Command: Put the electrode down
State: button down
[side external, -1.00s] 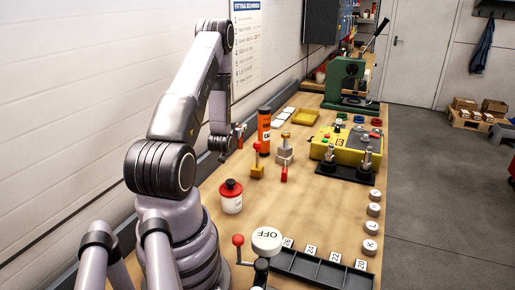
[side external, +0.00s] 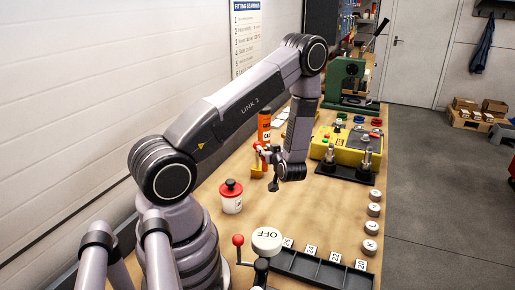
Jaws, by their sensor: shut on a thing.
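My gripper (side external: 273,172) is above the wooden bench, in front of the orange cylinder and close to the yellow clamp-like piece (side external: 257,171) with a red top. It is small and dark in this view, and its jaws are shut on the electrode. The electrode itself is too small and too covered by the gripper to make out its shape. I cannot tell how far above the bench top (side external: 310,215) it is.
The orange cylinder (side external: 264,126) is behind. Bench between is clear.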

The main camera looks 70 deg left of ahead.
jog(key=shift+n+g, duration=0.4)
jog(key=shift+g, duration=0.2)
jog(key=f, duration=0.2)
jog(key=d+f, duration=0.1)
jog(key=f, duration=0.2)
jog(key=d+f, duration=0.1)
jog(key=f, duration=0.2)
jog(key=shift+d+f, duration=0.2)
jog(key=shift+f, duration=0.05)
jog(key=c, duration=1)
grip_release()
jog(key=shift+f, duration=0.1)
jog(key=shift+d+r, duration=0.2)
jog(key=shift+d, duration=0.1)
jog(key=v, duration=1.1)
jog(key=shift+d, duration=0.2)
